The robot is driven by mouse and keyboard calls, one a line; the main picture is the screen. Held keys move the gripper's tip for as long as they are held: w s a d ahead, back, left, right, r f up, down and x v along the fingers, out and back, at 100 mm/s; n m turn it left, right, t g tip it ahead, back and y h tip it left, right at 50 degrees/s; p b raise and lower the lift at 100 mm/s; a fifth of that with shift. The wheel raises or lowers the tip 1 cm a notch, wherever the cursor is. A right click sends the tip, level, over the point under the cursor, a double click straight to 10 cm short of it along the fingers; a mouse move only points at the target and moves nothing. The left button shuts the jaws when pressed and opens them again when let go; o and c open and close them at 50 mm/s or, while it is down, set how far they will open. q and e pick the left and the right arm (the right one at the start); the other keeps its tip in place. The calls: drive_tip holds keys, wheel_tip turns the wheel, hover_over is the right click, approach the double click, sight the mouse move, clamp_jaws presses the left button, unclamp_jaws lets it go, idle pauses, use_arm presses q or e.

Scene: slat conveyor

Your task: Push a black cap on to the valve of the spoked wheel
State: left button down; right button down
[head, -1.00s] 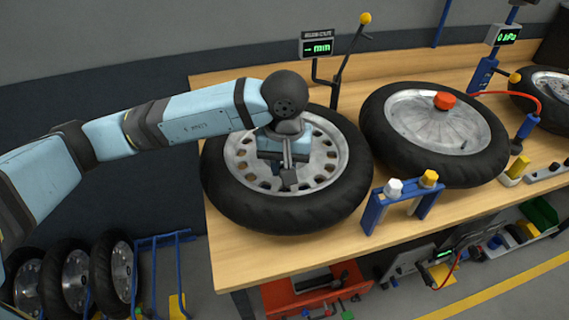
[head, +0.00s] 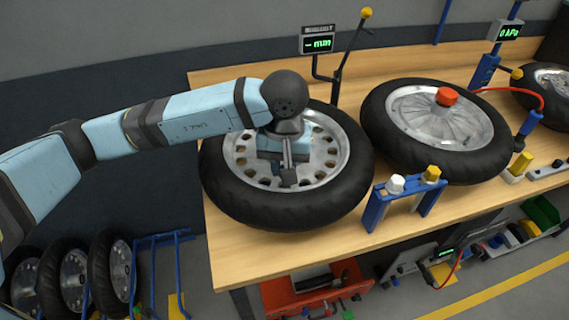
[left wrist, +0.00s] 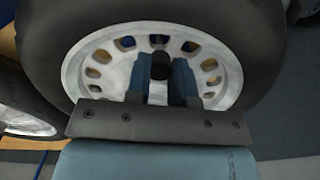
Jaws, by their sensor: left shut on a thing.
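My left gripper (head: 289,172) reaches down over the wheel with oval holes (head: 330,205) at the left of the bench. In the left wrist view the gripper's fingers (left wrist: 160,78) are shut on a small black cap (left wrist: 160,63), its dark end showing between them. The wheel's pale metal rim, with its ring of holes, shows behind the fingers in that view (left wrist: 103,57). The fingers partly hide the wheel's middle. I cannot make out the valve, nor tell whether the cap touches anything. My right gripper is not in view.
A second wheel (head: 380,135) with a red piece (head: 446,96) on its hub lies to the right. A blue stand (head: 374,208) with white and yellow knobs is at the bench's front. A post with a display (head: 318,43) stands behind. Bare wood (head: 260,255) lies in front.

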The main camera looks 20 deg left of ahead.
use_arm(q)
drive_tip(key=shift+f, duration=0.15)
drive_tip(key=c, duration=0.9)
unclamp_jaws()
drive_tip(key=shift+r+p, duration=1.35)
drive_tip(key=shift+r, duration=4.2)
